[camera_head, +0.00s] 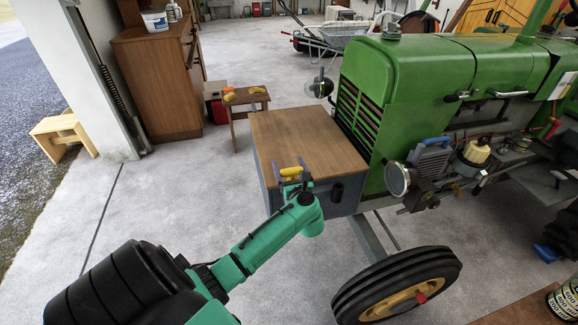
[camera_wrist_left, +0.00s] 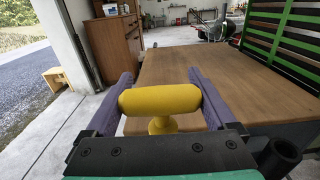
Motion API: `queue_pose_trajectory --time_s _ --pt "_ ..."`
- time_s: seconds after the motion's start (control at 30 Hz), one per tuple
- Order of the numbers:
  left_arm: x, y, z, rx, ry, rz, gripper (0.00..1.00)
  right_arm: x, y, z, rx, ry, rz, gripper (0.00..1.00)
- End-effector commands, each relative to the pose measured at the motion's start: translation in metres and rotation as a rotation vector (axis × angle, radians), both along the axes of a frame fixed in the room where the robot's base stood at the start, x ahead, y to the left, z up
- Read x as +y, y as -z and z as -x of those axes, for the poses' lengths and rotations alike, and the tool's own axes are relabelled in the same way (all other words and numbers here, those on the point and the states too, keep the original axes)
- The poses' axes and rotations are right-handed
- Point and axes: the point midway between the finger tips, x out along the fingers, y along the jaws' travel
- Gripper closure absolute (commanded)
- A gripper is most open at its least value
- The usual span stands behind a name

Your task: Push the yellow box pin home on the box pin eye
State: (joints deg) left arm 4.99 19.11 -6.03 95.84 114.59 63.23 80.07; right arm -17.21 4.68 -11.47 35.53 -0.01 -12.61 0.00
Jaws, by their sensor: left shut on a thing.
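The yellow box pin (camera_wrist_left: 160,99) has a thick crossbar and a short stem below it. It sits between the two purple fingers of my left gripper (camera_wrist_left: 158,104), which is shut on it. In the head view the pin (camera_head: 291,171) shows yellow in my left gripper (camera_head: 289,173), at the front edge of the wooden-topped box (camera_head: 305,137). A dark upright tube (camera_head: 337,192) on the box's front face, right of the gripper, may be the eye; it also shows at lower right in the left wrist view (camera_wrist_left: 280,156). The pin is apart from it. The stem's lower end is hidden.
The green tractor (camera_head: 408,90) stands behind and right of the box, with a headlamp (camera_head: 397,179) near the box's right side. A front wheel (camera_head: 397,288) lies low at right. A small stool (camera_head: 246,98) with yellow things stands behind the box.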

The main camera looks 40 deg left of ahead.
Motion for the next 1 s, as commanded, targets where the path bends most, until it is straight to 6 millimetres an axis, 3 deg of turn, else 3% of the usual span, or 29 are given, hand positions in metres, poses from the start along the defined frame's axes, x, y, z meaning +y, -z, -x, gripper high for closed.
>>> queue_pose_trajectory --time_s 1.0 --pt "0.0 0.026 0.0 -0.001 0.0 -0.001 0.78 0.002 0.024 0.0 0.0 0.001 -0.002 0.5"
